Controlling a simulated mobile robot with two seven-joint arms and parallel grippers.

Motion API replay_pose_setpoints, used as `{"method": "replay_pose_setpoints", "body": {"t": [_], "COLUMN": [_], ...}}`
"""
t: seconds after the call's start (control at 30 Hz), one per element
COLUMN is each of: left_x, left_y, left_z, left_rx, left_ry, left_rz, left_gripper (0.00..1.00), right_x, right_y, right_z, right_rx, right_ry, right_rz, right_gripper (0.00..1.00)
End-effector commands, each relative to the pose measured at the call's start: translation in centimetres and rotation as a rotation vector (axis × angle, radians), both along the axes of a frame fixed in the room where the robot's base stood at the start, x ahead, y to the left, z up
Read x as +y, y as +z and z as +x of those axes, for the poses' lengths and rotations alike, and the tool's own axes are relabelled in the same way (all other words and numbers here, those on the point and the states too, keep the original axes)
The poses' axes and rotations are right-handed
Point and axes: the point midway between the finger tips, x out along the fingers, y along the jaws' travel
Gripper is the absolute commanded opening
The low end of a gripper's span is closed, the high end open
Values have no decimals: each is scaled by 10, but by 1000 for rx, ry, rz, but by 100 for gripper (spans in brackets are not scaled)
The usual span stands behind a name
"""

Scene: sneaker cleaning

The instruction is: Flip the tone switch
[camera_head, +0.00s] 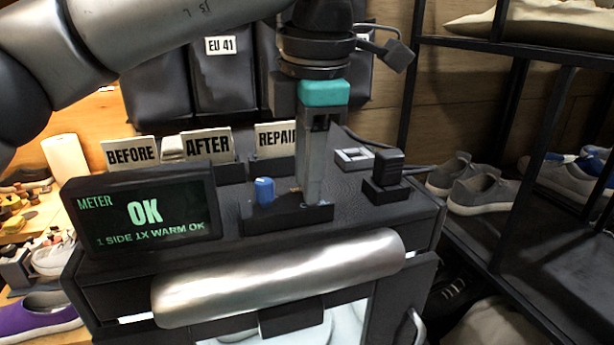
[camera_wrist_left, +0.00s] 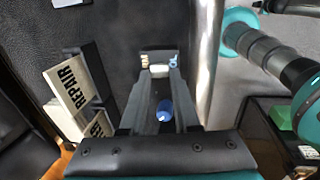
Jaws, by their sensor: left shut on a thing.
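My left gripper (camera_head: 314,198) points straight down onto a low black switch base (camera_head: 287,219) on top of the dark cabinet. Its fingers are nearly together, shut on a small pale piece at the fingertips that I take to be the tone switch lever (camera_wrist_left: 159,70); the fingers mostly hide it in the head view. A blue knob (camera_head: 264,191) stands upright on the same base, just left of the fingers. It also shows between the fingers in the left wrist view (camera_wrist_left: 165,110). The meter screen (camera_head: 142,212) reads "OK" and "1 SIDE 1X WARM OK". My right gripper is not seen.
Cards reading BEFORE (camera_head: 131,153), AFTER (camera_head: 206,145) and REPAIR (camera_head: 276,138) stand behind. A black block (camera_head: 387,169) sits right of the gripper. A silver roll (camera_head: 280,277) runs along the cabinet front. A shoe rack (camera_head: 480,250) stands at right.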

Motion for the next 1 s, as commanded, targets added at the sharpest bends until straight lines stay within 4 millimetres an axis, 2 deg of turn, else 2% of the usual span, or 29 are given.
{"method": "replay_pose_setpoints", "body": {"t": [0.13, 0.17, 0.4, 0.67, 0.77, 0.87, 1.0], "left_x": [0, 0, 0, 0, -1, -2, -3], "left_y": [0, 0, 0, 1, 8, 23, 55], "left_z": [0, 0, 0, 0, -1, -3, -8], "left_rx": [0, 0, 0, 1, 0, -3, -4], "left_ry": [-1, -1, -1, 0, 0, 1, 1], "left_rz": [0, 0, 0, 0, 0, -1, -1], "left_gripper": [0, 33, 60, 60, 60, 60, 60], "right_x": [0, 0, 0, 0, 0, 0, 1], "right_y": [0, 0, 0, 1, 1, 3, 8], "right_z": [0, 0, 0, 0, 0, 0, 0], "right_rx": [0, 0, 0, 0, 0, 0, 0], "right_ry": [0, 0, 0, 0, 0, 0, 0], "right_rz": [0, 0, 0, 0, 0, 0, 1], "right_gripper": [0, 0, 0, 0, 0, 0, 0]}}
